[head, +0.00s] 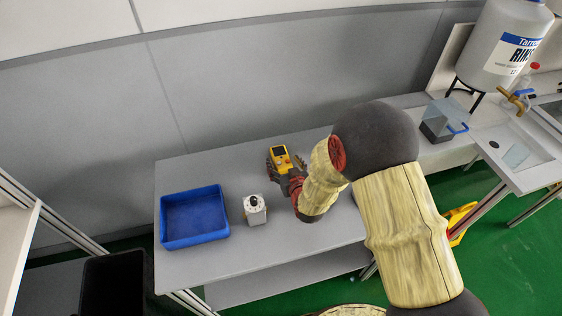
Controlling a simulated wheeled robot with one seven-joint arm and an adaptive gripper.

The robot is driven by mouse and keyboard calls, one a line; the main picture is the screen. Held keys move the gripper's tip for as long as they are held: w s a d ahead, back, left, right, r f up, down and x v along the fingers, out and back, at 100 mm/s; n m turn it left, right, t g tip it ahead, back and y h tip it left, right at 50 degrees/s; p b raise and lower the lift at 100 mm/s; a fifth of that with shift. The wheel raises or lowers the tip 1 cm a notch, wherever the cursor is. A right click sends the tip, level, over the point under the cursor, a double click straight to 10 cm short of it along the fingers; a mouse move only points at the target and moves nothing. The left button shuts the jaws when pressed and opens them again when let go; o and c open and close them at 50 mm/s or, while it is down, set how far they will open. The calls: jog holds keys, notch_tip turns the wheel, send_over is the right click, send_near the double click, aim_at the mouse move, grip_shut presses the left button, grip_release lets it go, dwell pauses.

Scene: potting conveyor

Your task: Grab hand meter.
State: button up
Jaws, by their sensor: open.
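The hand meter (280,153) is yellow with a dark screen and a small red spot. It is at the back middle of the grey table in the head view. My gripper (280,164) is at the meter, with its dark fingers apart on either side of the meter's lower part. The gripper is open. Whether the fingers touch the meter, I cannot tell. My wrist and arm hide the table to the right of it.
A blue tray (164,231) is at the table's left end. A small white box with a dark knob (255,214) stands between tray and gripper. A clear container with a blue handle (434,124) and a large rinse tank (503,62) are at right. A grey wall (250,70) rises behind.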

aim_at(281, 159)
jog(key=shift+x, duration=1.1)
jog(key=shift+s, duration=0.1)
jog(key=shift+c, duration=0.3)
jog(key=c, duration=1.4)
